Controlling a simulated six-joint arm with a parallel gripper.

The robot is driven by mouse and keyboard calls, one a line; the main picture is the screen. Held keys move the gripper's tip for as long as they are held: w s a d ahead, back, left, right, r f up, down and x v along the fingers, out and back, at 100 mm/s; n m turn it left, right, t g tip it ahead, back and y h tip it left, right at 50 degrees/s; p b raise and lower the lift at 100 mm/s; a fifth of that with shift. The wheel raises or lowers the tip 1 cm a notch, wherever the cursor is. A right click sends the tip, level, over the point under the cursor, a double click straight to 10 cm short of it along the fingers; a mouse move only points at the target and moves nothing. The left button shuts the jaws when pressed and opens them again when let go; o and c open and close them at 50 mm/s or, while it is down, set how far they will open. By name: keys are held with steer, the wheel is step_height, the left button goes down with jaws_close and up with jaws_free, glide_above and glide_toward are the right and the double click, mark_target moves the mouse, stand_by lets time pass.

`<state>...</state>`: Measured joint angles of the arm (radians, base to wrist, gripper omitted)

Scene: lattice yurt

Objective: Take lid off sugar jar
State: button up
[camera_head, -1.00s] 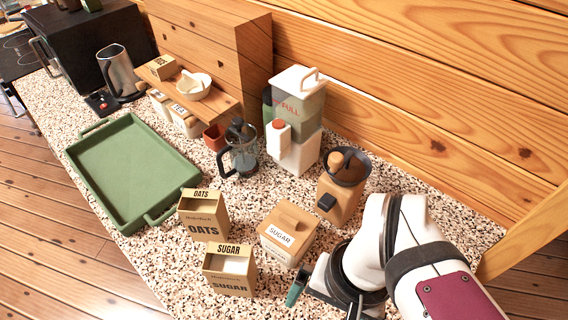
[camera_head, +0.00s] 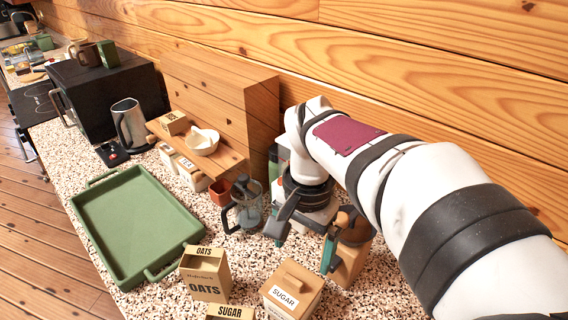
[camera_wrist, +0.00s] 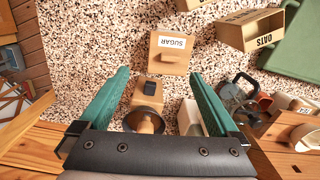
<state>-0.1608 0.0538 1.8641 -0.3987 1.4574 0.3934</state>
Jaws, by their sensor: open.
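The sugar jar (camera_head: 285,299) is a square wooden canister with a white SUGAR label. It stands upright on the speckled counter at the bottom of the head view, and its wooden lid (camera_head: 299,275) with a raised bar handle sits on top. The jar also shows in the wrist view (camera_wrist: 170,64), top centre, beyond my fingertips. My gripper (camera_head: 301,250) is open and empty, above the counter behind the jar, apart from it. Its two green fingers spread wide in the wrist view (camera_wrist: 160,76).
A wooden grinder (camera_wrist: 147,95) and a white dispenser (camera_wrist: 189,117) stand below my gripper. A glass press (camera_head: 247,208) is to its left. An open oats carton (camera_head: 205,274) and an open sugar carton (camera_head: 230,313) stand left of the jar. A green tray (camera_head: 135,225) lies farther left.

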mark_target(293, 278)
steer(key=w+f, duration=0.1)
steer(key=f, duration=0.4)
steer(key=w+f, duration=0.1)
steer(key=f, duration=0.4)
steer(key=w+a+f, duration=0.1)
steer(key=f, duration=0.5)
steer(key=shift+w, duration=0.3)
steer(key=c, duration=1.4)
